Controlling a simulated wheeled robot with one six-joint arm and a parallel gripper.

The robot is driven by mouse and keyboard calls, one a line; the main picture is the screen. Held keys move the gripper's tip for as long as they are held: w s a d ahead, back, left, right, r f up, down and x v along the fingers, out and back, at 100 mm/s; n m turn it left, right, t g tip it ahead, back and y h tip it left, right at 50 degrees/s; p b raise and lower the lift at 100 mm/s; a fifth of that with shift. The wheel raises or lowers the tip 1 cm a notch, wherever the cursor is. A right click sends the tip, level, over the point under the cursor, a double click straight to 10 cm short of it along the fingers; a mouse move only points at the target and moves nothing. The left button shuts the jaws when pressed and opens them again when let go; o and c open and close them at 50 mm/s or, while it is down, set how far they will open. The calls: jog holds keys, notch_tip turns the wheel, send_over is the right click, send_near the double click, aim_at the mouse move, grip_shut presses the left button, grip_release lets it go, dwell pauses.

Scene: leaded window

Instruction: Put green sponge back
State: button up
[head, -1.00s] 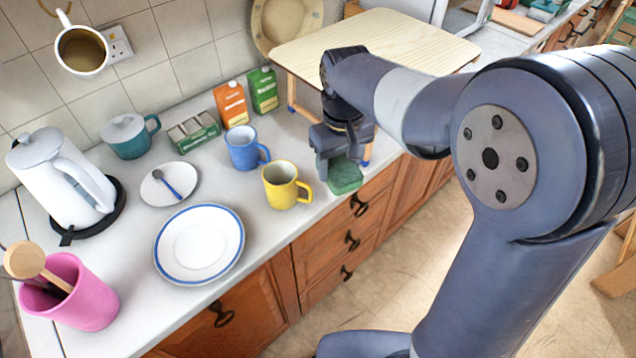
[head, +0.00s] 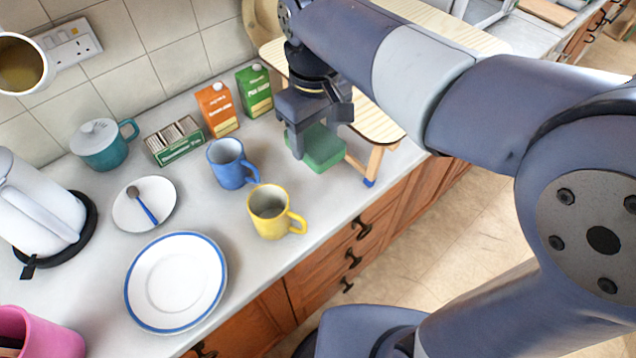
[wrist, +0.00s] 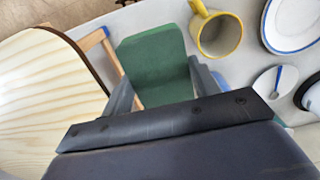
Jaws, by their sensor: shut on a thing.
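The green sponge (head: 318,149) is a green block held at my gripper (head: 312,140) in the head view, beside the folding wooden stand. In the wrist view the sponge (wrist: 158,62) sits between the two fingers of my gripper (wrist: 155,85), which is shut on it. I cannot tell for sure whether the sponge touches the counter. The yellow mug stands in front of it to the left, apart from it.
A yellow mug (head: 270,212) and a blue mug (head: 229,165) stand left of my gripper. Orange (head: 217,110) and green (head: 254,92) cartons stand behind. The wooden-topped stand (head: 390,125) is close on the right. A plate (head: 175,280) lies at front left.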

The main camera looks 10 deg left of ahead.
aim_at(315, 154)
notch_tip(315, 154, down, 17)
jog(key=shift+s+r, duration=0.15)
dwell(0.4)
jog(key=shift+f, duration=0.2)
jog(key=o, duration=0.9)
jog(key=shift+r, duration=0.1)
notch_tip(315, 154, up, 12)
jog(key=shift+r, duration=0.15)
